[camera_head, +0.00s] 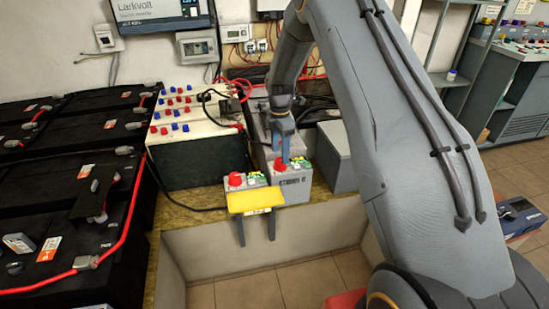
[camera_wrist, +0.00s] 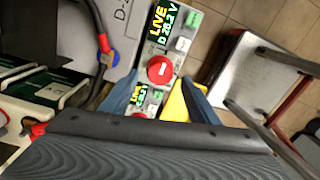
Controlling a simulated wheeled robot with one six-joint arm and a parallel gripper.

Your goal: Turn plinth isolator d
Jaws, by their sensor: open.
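Isolator d is a red round knob (camera_wrist: 160,70) on a light grey box beside a small display reading "LIVE D 28.2 V" (camera_wrist: 162,24). In the head view a red knob (camera_head: 281,165) sits on the grey box under my fingers and appears to be the same one. My gripper (camera_wrist: 160,77) is open, with its blue fingers on either side of the knob in the wrist view. I cannot tell whether the fingers touch it. My gripper (camera_head: 284,155) points down in the head view, with its fingertips close to the knob.
A second red knob (camera_head: 235,179) is close to the left, behind a yellow plate (camera_head: 255,200) on grey legs. A white-topped battery box (camera_head: 195,125) with red and blue terminals stands at left. Black battery blocks (camera_head: 70,190) with red cables lie further left.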

